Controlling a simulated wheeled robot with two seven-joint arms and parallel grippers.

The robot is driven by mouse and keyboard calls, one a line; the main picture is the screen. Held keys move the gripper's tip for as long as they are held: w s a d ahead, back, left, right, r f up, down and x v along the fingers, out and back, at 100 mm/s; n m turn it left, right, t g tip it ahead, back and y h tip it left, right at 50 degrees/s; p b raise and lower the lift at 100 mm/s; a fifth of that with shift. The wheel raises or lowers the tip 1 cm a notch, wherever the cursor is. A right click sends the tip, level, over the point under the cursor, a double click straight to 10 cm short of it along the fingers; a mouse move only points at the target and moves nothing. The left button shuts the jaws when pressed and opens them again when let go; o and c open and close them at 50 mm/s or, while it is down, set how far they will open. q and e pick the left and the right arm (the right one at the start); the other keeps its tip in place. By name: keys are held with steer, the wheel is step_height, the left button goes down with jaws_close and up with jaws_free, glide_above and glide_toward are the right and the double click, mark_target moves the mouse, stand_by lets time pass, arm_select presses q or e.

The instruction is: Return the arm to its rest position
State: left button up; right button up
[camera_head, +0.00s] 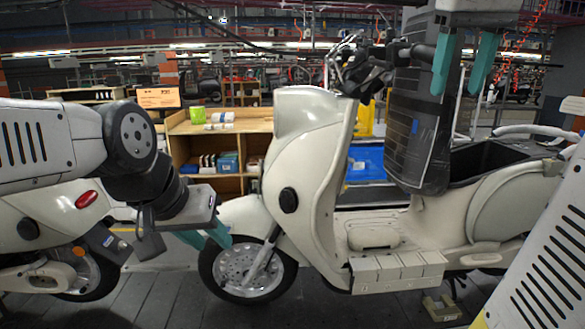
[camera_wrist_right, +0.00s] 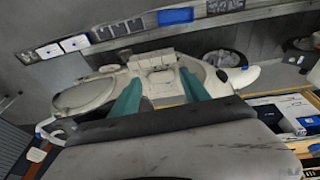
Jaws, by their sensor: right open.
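My right gripper (camera_head: 466,68) hangs at the top right of the head view, in front of the scooter's handlebar side. Its two teal fingers point down, wide apart, with nothing held between them. The same open gripper (camera_wrist_right: 162,90) shows in the right wrist view, with the cream scooter beyond its fingers. My left gripper (camera_head: 205,238) is low at centre left, its teal fingertips near the scooter's front wheel. I see nothing held in it, but the gap between its fingers is unclear. The cream scooter (camera_head: 315,150) stands upright across the middle.
A second scooter (camera_head: 50,215) stands at the left, partly behind my left arm. A wooden shelf (camera_head: 175,150) with boxes and a blue bin (camera_head: 366,164) are behind the cream scooter. A small stand (camera_head: 442,307) is on the dark slatted floor (camera_head: 150,300), which is open in front.

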steer(key=s+a+f+t+y, duration=0.1)
steer(key=s+a+f, duration=0.2)
steer(key=f, duration=1)
steer(key=s+a+f+t+y, duration=0.1)
steer(key=s+a+f+t, duration=0.1)
steer(key=a+f, duration=0.8)
step_height(320, 180, down, 3)
steer(key=shift+s+f+y, duration=0.1)
steer(key=shift+s+y, duration=0.2)
steer(key=shift+s, duration=0.3)
steer(key=shift+c, duration=0.4)
